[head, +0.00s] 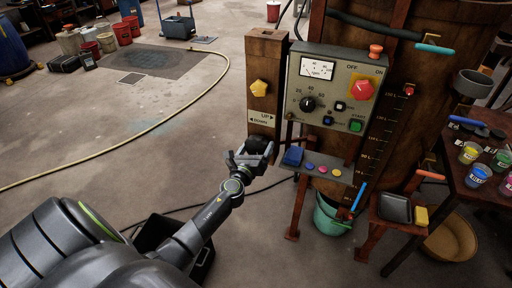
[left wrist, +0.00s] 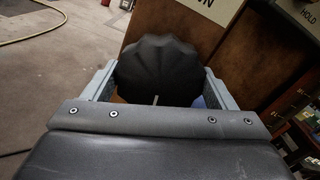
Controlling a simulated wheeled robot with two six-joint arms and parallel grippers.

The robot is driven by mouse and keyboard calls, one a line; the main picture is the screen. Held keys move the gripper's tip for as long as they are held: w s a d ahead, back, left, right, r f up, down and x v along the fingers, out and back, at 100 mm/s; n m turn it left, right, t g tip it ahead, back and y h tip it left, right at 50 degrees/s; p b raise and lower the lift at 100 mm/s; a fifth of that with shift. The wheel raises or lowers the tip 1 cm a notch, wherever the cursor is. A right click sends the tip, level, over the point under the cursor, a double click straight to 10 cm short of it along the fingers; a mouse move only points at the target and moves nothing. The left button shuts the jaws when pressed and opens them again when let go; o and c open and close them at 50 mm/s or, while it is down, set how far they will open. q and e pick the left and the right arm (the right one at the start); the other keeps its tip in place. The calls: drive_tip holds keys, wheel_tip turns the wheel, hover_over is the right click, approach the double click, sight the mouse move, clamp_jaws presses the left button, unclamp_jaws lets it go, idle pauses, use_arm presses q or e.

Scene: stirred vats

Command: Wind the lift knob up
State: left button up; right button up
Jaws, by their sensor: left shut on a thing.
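The lift knob is a black, fluted round knob (left wrist: 157,68) on the front of a wooden post (head: 265,85). In the head view the knob (head: 256,144) sits just below a label (head: 263,117) with UP and DOWN arrows. My left gripper (head: 252,158) is at the knob. In the left wrist view its two fingers (left wrist: 157,88) stand either side of the knob and are shut on it. The knob's lower part is hidden behind the gripper body. My right gripper is not in view.
A yellow star-shaped knob (head: 259,88) is higher on the post. Right of it is a control panel (head: 333,90) with a gauge, dial and red knob. A small shelf with a blue block (head: 292,156) lies close right of my gripper. Open floor is left.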

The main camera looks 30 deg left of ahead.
use_arm(q)
drive_tip(key=m+p, duration=0.1)
drive_tip(key=m, duration=0.6)
drive_tip(key=shift+d+p, duration=0.1)
drive_tip(key=shift+p, duration=0.25)
drive_tip(key=m+p, duration=0.1)
drive_tip(key=m, duration=0.3)
drive_tip(key=shift+f, duration=0.1)
drive_tip(key=m, duration=0.3)
drive_tip(key=shift+m+p, duration=0.3)
drive_tip(key=shift+p, duration=0.05)
drive_tip(key=m+p, duration=0.1)
drive_tip(key=m, duration=0.4)
drive_tip(key=shift+d, duration=0.1)
drive_tip(key=m+p, duration=0.2)
drive_tip(key=m, duration=0.4)
drive_tip(key=shift+f, duration=0.2)
drive_tip(key=shift+m, duration=0.4)
drive_tip(key=o, duration=1)
drive_tip(key=shift+r, duration=0.1)
drive_tip(key=shift+c, duration=0.2)
